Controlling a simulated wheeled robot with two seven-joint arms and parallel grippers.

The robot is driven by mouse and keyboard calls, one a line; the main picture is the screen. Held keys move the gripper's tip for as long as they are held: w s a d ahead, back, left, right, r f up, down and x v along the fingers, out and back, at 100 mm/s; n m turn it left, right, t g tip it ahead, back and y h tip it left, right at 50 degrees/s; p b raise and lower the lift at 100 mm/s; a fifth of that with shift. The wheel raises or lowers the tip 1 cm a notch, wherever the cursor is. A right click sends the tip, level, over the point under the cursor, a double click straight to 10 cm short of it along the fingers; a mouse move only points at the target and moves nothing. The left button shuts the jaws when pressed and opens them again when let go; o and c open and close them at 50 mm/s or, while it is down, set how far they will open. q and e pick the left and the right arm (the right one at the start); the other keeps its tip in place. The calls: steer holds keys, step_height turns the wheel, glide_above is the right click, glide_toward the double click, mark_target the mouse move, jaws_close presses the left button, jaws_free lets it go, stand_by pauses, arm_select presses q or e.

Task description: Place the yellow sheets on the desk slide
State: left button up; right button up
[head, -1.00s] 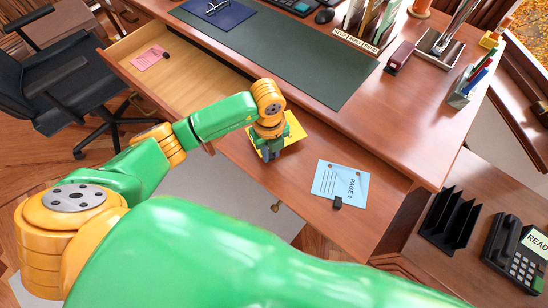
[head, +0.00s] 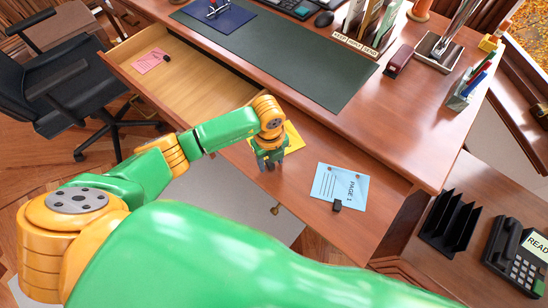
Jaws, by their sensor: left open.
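The yellow sheets (head: 293,138) lie at the desk slide (head: 318,222), the pulled-out wooden board along the desk's front, left of the blue sheet. My left gripper (head: 270,165) is over their near side, pointing down, with its fingers open. The gripper and wrist hide much of the sheets, and I cannot tell whether the fingers touch them. My right gripper is out of view.
A blue sheet marked PAGE (head: 338,186) lies on the slide with a small dark clip (head: 337,206). An open drawer (head: 190,85) at the left holds a pink sheet (head: 150,61). A black rack (head: 452,222) and a phone (head: 513,255) stand at the right.

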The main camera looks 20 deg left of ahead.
arm_select(q)
step_height(320, 180, up, 12)
steer(key=shift+r, duration=0.2)
